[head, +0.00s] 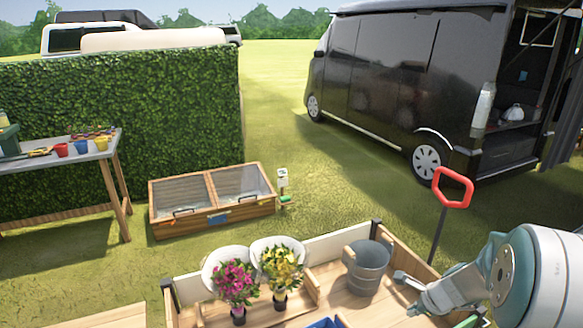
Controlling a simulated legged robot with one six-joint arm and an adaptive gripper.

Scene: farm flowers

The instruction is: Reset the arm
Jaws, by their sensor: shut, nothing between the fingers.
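My arm reaches in from the right edge, a pale grey arm with a large round joint. My gripper (408,281) is at its left end, pointing left, low over the right side of a wooden cart (322,247). It looks shut and empty. It is just right of a grey bucket (368,268) in the picture; I cannot tell whether they touch. The lower part of the arm and cart is cut off by the frame.
Pink flowers (236,281) and yellow flowers (282,265) stand in the cart. A red handle (453,187) rises behind my gripper. A wooden cold frame (211,200), a potting table (62,159), a hedge (130,105) and a black van (400,75) stand beyond. Open grass lies between.

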